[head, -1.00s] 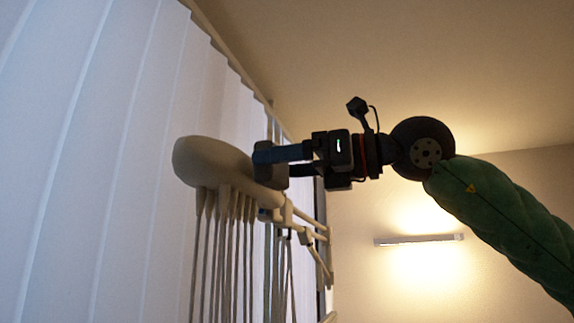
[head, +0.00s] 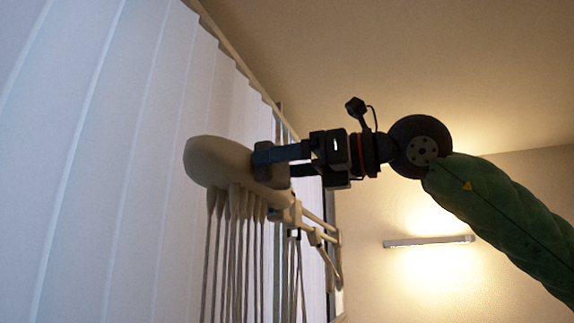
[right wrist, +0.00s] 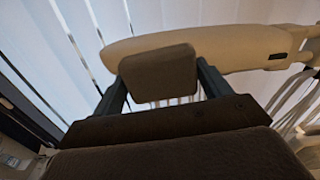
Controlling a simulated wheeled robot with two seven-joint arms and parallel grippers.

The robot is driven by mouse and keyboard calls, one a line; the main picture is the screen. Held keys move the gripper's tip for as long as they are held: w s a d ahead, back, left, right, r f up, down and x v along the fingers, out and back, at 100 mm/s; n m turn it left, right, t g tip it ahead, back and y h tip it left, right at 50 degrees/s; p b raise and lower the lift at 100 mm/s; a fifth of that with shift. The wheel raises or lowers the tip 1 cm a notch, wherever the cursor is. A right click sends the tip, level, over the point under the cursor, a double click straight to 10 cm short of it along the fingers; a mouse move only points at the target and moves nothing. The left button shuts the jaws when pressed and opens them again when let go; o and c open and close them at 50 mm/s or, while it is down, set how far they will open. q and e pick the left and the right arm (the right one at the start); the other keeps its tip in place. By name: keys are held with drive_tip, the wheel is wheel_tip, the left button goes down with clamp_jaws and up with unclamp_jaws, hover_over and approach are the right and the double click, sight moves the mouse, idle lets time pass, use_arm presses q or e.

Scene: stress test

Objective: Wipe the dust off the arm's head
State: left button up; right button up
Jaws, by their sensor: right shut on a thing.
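The arm's head (head: 212,160) is a smooth, beige, rounded body with several thin hoses hanging beneath it. It also shows in the right wrist view (right wrist: 230,48) as a long pale shape with a small dark label at its right. My right gripper (head: 272,160) comes in from the right, shut on a brownish block-shaped pad (right wrist: 158,72). The pad lies against or just in front of the head's near side; I cannot tell whether it touches. Dust is not clearly visible. My left gripper is out of view.
Jointed pale bars (head: 318,232) carry the head from the right, beside the hanging hoses (head: 233,245). White vertical blinds (head: 110,150) stand close behind and left. A lit wall lamp (head: 430,241) is at the right. Space below my right arm looks clear.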

sight(289, 172)
drive_tip(key=shift+w, duration=0.1)
drive_tip(key=shift+w+d+b, duration=0.2)
drive_tip(key=shift+w+d, duration=0.15)
drive_tip(key=shift+w, duration=0.55)
drive_tip(key=shift+w+d+b, duration=0.2)
drive_tip(key=shift+w+d, duration=0.15)
drive_tip(key=shift+w, duration=0.55)
drive_tip(key=shift+s+a+f+b, duration=0.2)
drive_tip(key=shift+s+b, duration=0.2)
drive_tip(key=shift+b, duration=0.55)
drive_tip(key=shift+s+b, duration=0.85)
drive_tip(key=shift+s, duration=0.35)
drive_tip(key=shift+s+a+b, duration=0.15)
drive_tip(key=shift+s+b, duration=0.1)
drive_tip(key=shift+b, duration=0.05)
drive_tip(key=shift+w+a, duration=0.1)
drive_tip(key=shift+a, duration=0.3)
drive_tip(key=shift+c, duration=0.2)
drive_tip(key=shift+s+d+r, duration=0.1)
drive_tip(key=shift+s+r, duration=0.05)
drive_tip(key=shift+s, duration=0.05)
drive_tip(key=shift+c, duration=0.2)
